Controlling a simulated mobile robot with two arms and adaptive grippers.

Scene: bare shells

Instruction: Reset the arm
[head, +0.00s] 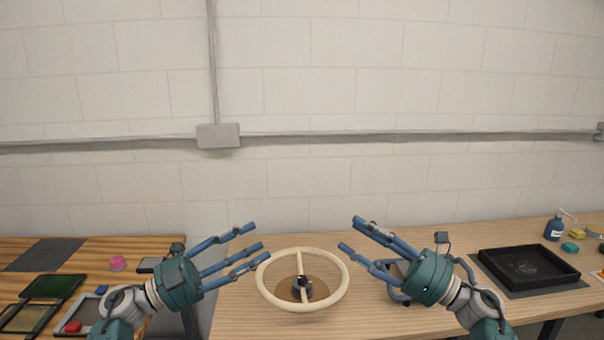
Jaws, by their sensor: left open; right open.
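My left gripper (247,249) comes in from the left with its blue fingers spread and nothing between them. Its fingertips are at the left side of a cream ring-shaped wheel (342,290) on the wooden table; I cannot tell whether the lowest finger touches the rim. My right gripper (350,234) comes in from the right, fingers spread and empty, above and to the right of the wheel. The wheel has a dark hub (301,288) and a cream spoke across its middle.
A black tray (528,268) on a grey mat is at the right, with a blue pump bottle (554,229) behind it. A left table holds a green panel (52,286), a pink item (118,263) and a red block (73,327). A gap separates the tables. A block wall stands behind.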

